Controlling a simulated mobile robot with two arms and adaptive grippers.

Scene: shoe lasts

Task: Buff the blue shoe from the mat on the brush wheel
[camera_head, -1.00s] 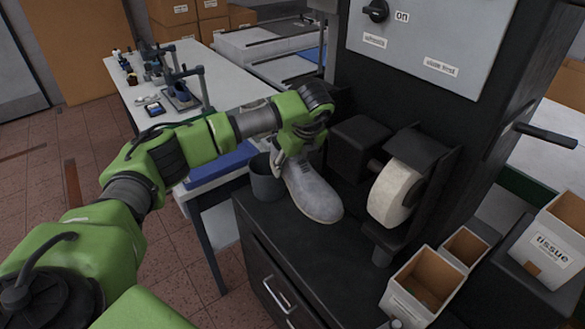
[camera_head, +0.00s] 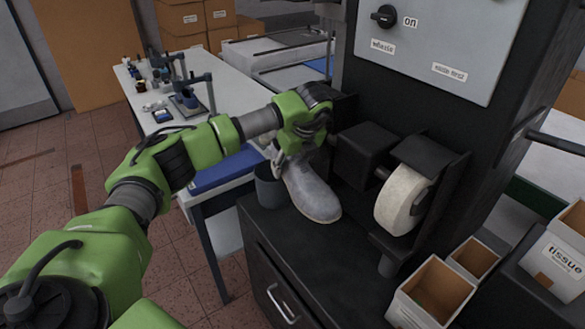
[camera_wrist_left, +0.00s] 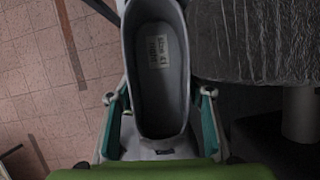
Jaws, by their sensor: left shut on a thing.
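A grey-blue shoe (camera_head: 310,192) hangs over the dark cabinet, toe towards the front, held at its heel by my left gripper (camera_head: 287,150). In the left wrist view the shoe's opening (camera_wrist_left: 157,65) sits between the two fingers of the left gripper (camera_wrist_left: 160,110), which are shut on it. A pale wheel (camera_head: 402,200) sits farther right. The shoe looks apart from both. My right gripper is out of view.
A dark cup (camera_head: 268,188) stands left of the shoe. Open boxes (camera_head: 440,290) and a tissue box (camera_head: 560,255) are at the right. The machine panel (camera_head: 440,40) has a knob by "on". A blue flat thing (camera_head: 222,172) lies on the left table.

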